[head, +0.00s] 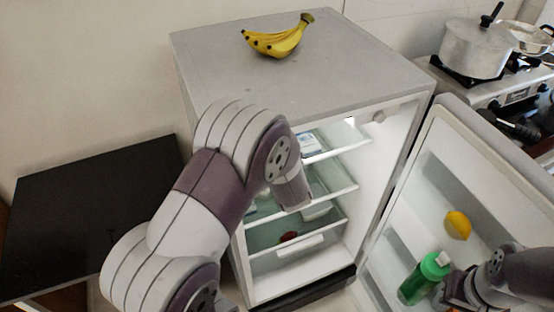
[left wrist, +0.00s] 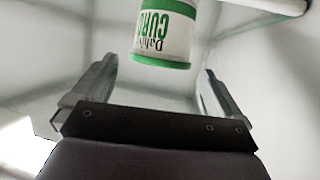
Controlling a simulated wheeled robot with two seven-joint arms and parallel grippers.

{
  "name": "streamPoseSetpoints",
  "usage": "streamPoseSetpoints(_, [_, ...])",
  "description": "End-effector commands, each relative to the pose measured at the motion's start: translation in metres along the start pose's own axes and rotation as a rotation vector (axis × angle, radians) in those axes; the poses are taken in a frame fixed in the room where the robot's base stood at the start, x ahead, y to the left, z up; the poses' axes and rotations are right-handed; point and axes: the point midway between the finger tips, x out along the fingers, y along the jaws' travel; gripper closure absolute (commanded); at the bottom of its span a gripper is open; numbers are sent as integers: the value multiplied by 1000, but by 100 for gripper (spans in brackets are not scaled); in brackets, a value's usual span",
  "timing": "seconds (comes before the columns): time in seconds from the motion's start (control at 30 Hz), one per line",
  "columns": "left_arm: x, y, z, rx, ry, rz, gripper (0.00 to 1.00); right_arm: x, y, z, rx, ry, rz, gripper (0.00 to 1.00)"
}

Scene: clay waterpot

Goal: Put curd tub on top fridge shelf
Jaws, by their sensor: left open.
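The curd tub (left wrist: 165,30) is white with green bands and printed lettering that appears upside down in the left wrist view. It lies ahead of my left gripper (left wrist: 157,85), between the lines of the two spread fingers, which do not touch it. The gripper is open and empty. In the head view my left arm reaches into the open fridge (head: 405,165), and its gripper is hidden there. The top fridge shelf (head: 345,150) is partly covered by the arm. I cannot make out the tub in the head view.
A pale packet (head: 309,143) sits inside the fridge near the top shelf. The open door (head: 480,165) holds a green bottle (head: 424,278) and a lemon (head: 457,225), close to my right arm. Bananas (head: 280,40) lie on the fridge top. A stove with a pot (head: 474,48) stands at right.

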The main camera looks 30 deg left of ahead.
Motion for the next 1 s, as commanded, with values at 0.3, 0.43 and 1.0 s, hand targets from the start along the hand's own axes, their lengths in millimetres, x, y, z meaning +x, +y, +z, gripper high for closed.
streamPoseSetpoints(0.3, [-60,0,0,0,0,2,0,-2,0,0,0,0,0,57])
streamPoseSetpoints(0.43, [-69,20,5,10,-101,118,0,-2,0,0,0,0,0,57])
streamPoseSetpoints(1.0, [-202,-44,86,579,-1022,434,0,-2,0,0,0,0,0,57])
